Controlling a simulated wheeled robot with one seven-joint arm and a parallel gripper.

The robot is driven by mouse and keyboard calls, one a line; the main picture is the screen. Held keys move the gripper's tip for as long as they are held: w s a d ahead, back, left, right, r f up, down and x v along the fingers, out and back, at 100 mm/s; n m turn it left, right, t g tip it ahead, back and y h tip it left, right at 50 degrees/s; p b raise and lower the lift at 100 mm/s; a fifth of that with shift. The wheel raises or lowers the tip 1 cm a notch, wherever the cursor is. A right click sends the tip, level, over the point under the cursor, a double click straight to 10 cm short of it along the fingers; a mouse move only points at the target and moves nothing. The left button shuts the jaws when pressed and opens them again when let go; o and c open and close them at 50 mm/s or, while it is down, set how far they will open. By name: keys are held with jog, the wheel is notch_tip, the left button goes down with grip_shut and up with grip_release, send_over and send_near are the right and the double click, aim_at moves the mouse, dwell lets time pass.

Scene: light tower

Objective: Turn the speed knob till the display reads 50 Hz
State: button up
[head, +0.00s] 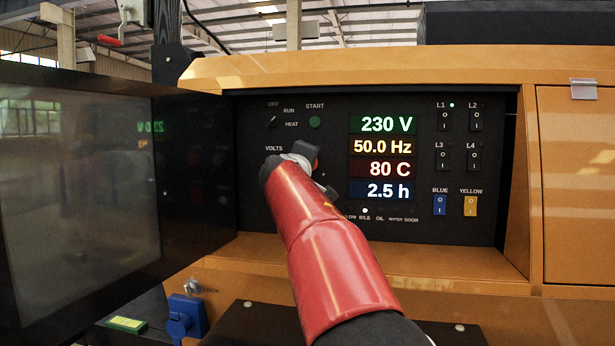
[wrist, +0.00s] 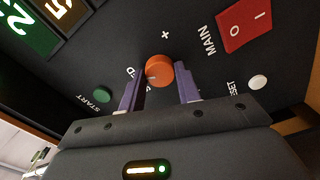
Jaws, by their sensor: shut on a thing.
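The display panel (head: 382,146) shows green 230 V, yellow 50.0 Hz, red 80 C and blue 2.5 h. The Hz row (head: 382,146) is clear to read in the head view. The orange speed knob (wrist: 159,71) stands on the black panel, with its label partly covered and a plus sign beside it. My gripper (wrist: 158,80) has its two purple fingers on either side of the knob and is shut on it. In the head view my red arm covers most of the gripper and the knob.
A green START button (wrist: 103,95), a red MAIN switch (wrist: 244,23) and a white RESET button (wrist: 258,82) sit around the knob. Switches L1 (head: 445,119) to L4 are right of the display. A dark open door (head: 80,190) stands at the left.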

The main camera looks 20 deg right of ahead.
jog(key=o, duration=1)
jog(key=b+v, duration=0.2)
jog(key=v, duration=0.5)
jog(key=shift+s+a, duration=0.25)
jog(key=shift+s, duration=0.05)
jog(key=shift+s, duration=0.1)
